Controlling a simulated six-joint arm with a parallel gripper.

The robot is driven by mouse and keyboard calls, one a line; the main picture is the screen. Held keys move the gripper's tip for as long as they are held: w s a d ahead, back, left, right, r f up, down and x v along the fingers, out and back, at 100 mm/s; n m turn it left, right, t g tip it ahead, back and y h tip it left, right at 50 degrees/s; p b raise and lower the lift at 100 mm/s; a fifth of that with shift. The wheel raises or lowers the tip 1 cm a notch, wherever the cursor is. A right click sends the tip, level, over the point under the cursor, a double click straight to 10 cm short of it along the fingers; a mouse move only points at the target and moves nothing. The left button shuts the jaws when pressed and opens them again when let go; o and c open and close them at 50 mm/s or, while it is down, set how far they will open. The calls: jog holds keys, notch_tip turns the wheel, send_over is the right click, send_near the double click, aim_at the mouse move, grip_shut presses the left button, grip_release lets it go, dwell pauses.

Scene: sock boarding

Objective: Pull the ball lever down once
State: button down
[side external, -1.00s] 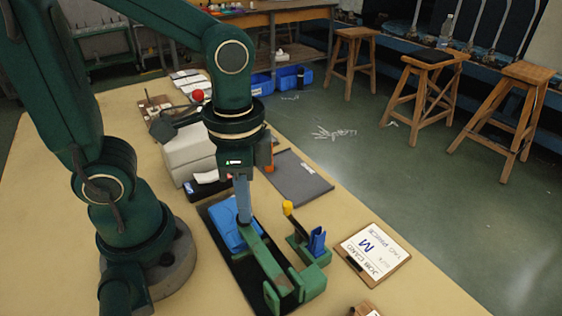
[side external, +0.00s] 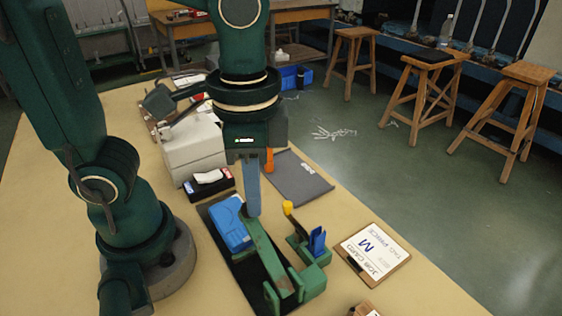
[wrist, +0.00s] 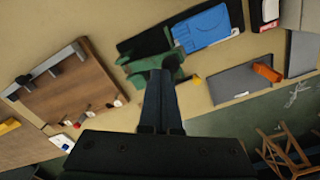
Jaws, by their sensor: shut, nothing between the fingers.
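A red ball that showed at the back left of the table is hidden behind my arm in the side view, so I see no ball lever clearly. A yellow knob (side external: 288,206) stands on the green fixture (side external: 300,285), beside a blue upright piece (side external: 317,241); the knob also shows in the wrist view (wrist: 196,79). My gripper (side external: 254,212) is shut and empty, pointing down above the rear of the green fixture, left of the yellow knob. In the wrist view my gripper (wrist: 162,75) overlaps the green fixture (wrist: 155,62).
A blue folded item (side external: 230,224) lies on the dark mat left of my gripper. Behind are a white box (side external: 192,146), a black tray (side external: 208,186), a grey mat (side external: 298,178) and an orange piece (side external: 269,160). A job card clipboard (side external: 373,252) lies at right.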

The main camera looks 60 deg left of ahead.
jog(key=d+r, duration=0.4)
jog(key=r, duration=0.3)
jog(key=shift+r, duration=0.25)
dwell(0.6)
jog(key=n+t, duration=0.2)
jog(key=n, duration=0.2)
send_over(263, 238)
jog(key=a, duration=0.4)
jog(key=a+f+n+t, duration=0.2)
jog(key=a+f+t, duration=0.1)
jog(key=f, duration=0.3)
jog(key=shift+w+a+t, duration=0.25)
jog(key=shift+a+t, duration=0.05)
jog(key=shift+a, duration=0.05)
dwell(0.7)
